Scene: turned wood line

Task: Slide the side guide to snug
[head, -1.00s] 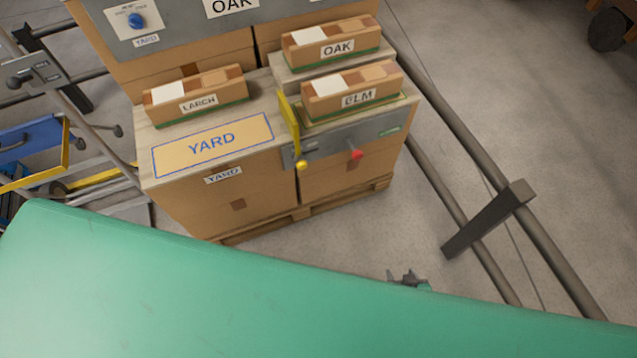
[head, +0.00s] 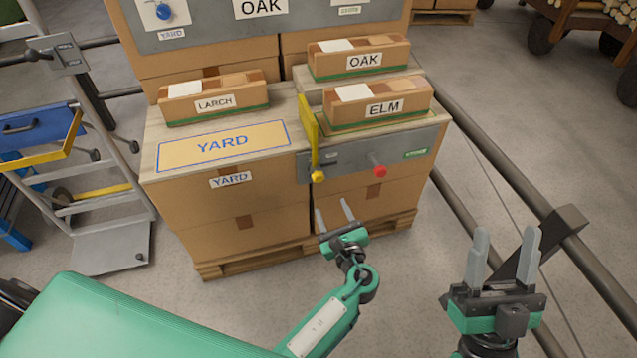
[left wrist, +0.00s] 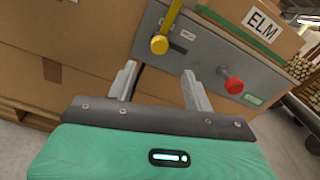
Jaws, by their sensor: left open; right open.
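The side guide (head: 308,130) is an upright yellow plate at the left end of the ELM box (head: 376,103). I cannot tell whether the two touch. A yellow knob (head: 318,176) sits below the guide on a grey front panel (head: 347,160), with a red knob (head: 380,171) to its right. My left gripper (head: 334,208) is open and empty, below and in front of the panel. In the left wrist view, its fingers (left wrist: 159,70) point toward the panel, below the yellow knob (left wrist: 159,44) and red knob (left wrist: 234,86). My right gripper (head: 507,236) is open and empty, further right.
LARCH (head: 212,98) and OAK (head: 359,60) boxes lie on the stacked cartons, beside a yellow YARD mat (head: 190,150). A pallet (head: 225,268) lies underneath. Dark rails (head: 500,170) run on the right.

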